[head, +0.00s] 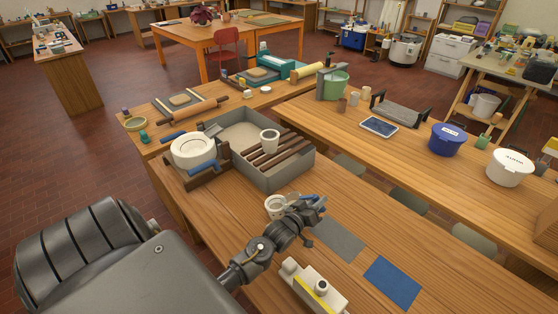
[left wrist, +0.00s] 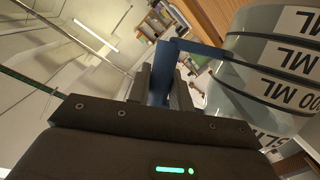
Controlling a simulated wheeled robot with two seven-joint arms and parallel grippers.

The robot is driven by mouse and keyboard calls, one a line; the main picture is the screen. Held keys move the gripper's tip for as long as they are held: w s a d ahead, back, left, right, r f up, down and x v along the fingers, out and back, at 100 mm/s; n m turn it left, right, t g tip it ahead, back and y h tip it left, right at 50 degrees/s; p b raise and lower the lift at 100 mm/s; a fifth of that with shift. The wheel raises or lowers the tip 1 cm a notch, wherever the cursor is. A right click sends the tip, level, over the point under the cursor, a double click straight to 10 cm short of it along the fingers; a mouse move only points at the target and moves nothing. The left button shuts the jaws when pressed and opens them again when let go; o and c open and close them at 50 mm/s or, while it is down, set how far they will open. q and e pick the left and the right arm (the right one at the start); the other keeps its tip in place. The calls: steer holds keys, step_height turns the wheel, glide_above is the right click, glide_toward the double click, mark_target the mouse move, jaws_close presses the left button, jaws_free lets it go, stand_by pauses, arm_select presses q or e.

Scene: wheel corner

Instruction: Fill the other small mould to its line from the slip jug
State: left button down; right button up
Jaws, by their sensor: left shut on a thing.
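My left gripper (head: 312,207) is shut on the blue handle (left wrist: 162,72) of the slip jug. The jug (left wrist: 265,75) is a greyish see-through vessel with white ML bands, close beside the fingers in the left wrist view. In the head view the gripper and handle are above the front bench. A pale round vessel (head: 273,208) shows just left of the gripper; I cannot tell where it ends and the jug begins. A small pale mould (head: 270,141) stands upright on the dark slats. The fill lines and the slip level cannot be made out. My right gripper is not in view.
A grey trough (head: 284,178) carries the slats (head: 283,150). A white and yellow block (head: 316,287), a grey mat (head: 340,243) and a blue mat (head: 392,282) lie nearer me.

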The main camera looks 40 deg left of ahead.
mark_target(310, 196)
arm_select(q)
steer(key=shift+a+r, duration=0.1)
steer(key=shift+r, duration=0.1)
steer(key=shift+s+a+r+n+t+p, duration=0.1)
steer(key=shift+a+r+n+t+p, duration=0.25)
steer(key=shift+r+n, duration=0.45)
steer(key=shift+n, duration=0.1)
steer(key=shift+s+a+r, duration=0.1)
steer(key=shift+a+r, duration=0.1)
steer(key=shift+r, duration=0.1)
steer(key=shift+s+a+r+n+t+p, duration=0.15)
steer(key=shift+a+r+n+t+p, duration=0.25)
steer(key=shift+r+n+p, duration=0.4)
stand_by(2.4)
steer(key=shift+s+a+r+n, duration=0.15)
steer(key=shift+a+n, duration=0.1)
steer(key=shift+n, duration=0.15)
stand_by(3.0)
